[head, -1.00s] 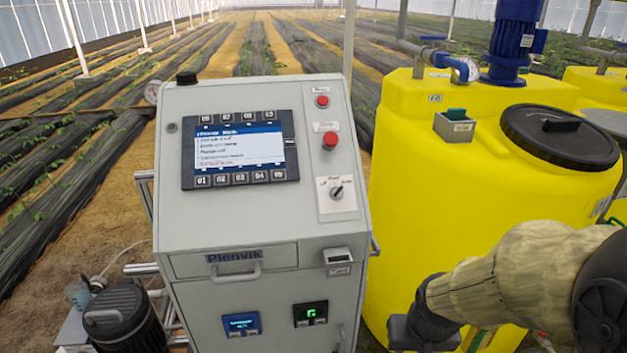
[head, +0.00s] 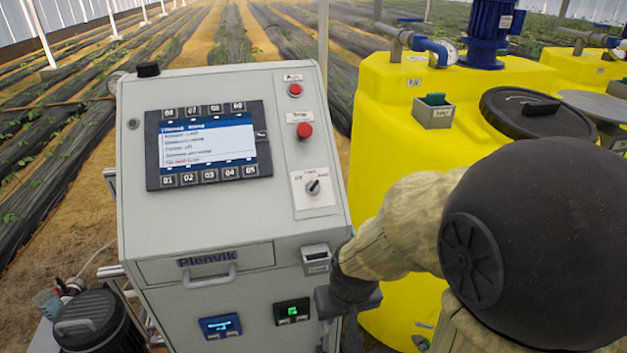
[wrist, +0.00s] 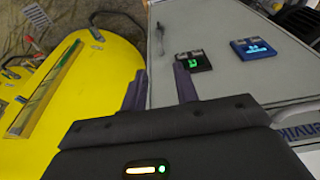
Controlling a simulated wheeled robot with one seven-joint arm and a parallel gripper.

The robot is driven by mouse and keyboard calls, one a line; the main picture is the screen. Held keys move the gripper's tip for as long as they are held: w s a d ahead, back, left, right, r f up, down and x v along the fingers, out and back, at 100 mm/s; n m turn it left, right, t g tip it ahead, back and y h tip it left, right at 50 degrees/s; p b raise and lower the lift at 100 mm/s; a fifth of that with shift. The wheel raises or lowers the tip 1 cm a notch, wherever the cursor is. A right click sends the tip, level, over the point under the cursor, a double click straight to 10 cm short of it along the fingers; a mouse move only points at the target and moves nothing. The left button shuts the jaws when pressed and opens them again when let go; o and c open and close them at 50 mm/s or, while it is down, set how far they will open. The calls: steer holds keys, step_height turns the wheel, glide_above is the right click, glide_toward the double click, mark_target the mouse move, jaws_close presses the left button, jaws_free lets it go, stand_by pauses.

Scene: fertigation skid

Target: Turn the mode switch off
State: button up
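The mode switch (head: 313,187) is a small dark rotary knob on a white plate on the right of the grey cabinet's sloped panel. "Off" seems to be marked at its left; the other labels are too small to read surely. Its handle looks tilted to the upper right. My gripper (wrist: 160,82) shows two dark fingers apart with nothing between them in the wrist view. In the head view my gripper (head: 330,325) hangs below and right of the switch, near the cabinet's front right edge, not touching the switch. The switch is not visible in the wrist view.
Two red buttons (head: 304,131) sit above the switch, and a screen with keys (head: 207,145) is to its left. A small grey box (head: 316,257) and a drawer handle (head: 208,281) stick out below. A yellow tank (head: 385,110) stands close on the right.

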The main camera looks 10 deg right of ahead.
steer(key=m+y, duration=0.3)
steer(key=m, duration=0.4)
glide_toward(317, 183)
steer(key=s+d+f, duration=0.1)
steer(key=s+d, duration=0.1)
steer(key=d, duration=0.1)
step_height(317, 183, up, 7)
steer(key=d+y, duration=0.1)
steer(key=shift+s+r+t+y+b, duration=0.25)
steer(key=shift+s+t+y+b, duration=0.05)
steer(key=shift+s+b, duration=0.1)
steer(key=x, duration=1.7)
steer(key=shift+w+f, duration=0.2)
